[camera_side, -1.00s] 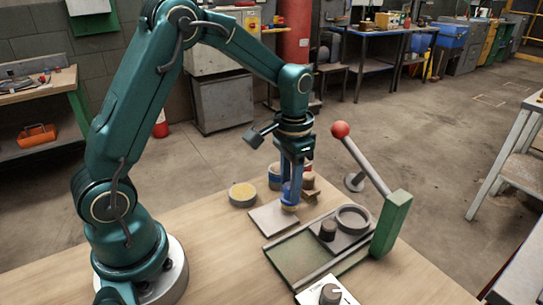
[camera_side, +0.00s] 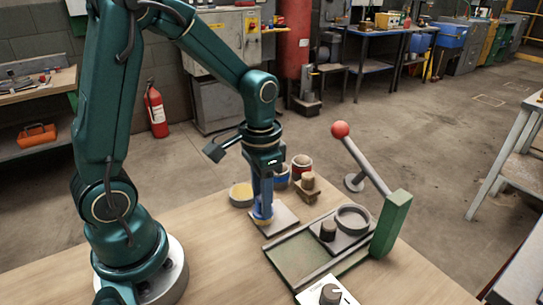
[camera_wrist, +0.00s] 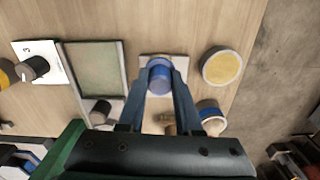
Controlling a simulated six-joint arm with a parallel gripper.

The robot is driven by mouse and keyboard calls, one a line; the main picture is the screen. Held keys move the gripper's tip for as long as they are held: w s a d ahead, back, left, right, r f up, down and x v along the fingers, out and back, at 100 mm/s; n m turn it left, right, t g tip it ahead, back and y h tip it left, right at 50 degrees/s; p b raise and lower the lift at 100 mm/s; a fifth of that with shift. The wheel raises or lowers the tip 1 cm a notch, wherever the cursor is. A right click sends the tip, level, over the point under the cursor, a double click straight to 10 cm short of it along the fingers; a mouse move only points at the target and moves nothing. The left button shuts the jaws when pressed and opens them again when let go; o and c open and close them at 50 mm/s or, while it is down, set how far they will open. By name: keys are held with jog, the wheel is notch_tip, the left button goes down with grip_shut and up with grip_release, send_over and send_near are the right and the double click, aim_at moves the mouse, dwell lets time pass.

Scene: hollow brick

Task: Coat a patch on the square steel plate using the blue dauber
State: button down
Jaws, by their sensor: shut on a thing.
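My gripper (camera_side: 263,204) points down and is shut on the blue dauber (camera_side: 262,211). The dauber is upright, with a yellowish lower end, over the left part of the square steel plate (camera_side: 286,219) in the side view. I cannot tell whether it touches the plate. In the wrist view the blue dauber (camera_wrist: 160,76) sits between the fingertips (camera_wrist: 160,82) and covers much of the pale plate (camera_wrist: 145,62). A round dish with yellow contents (camera_side: 241,192) stands just behind and left of the plate; it also shows in the wrist view (camera_wrist: 222,67). Any coated patch is hidden or too small to see.
To the right is a green tray fixture (camera_side: 305,256) with a red-knobbed lever (camera_side: 340,130). A dial box (camera_side: 329,294) is in front.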

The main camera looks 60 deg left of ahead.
jog(key=shift+w, duration=3.15)
jog(key=shift+w+r, duration=0.1)
jog(key=shift+w, duration=0.2)
jog(key=shift+f, duration=0.2)
notch_tip(320, 180, up, 7)
jog(key=shift+f, duration=0.15)
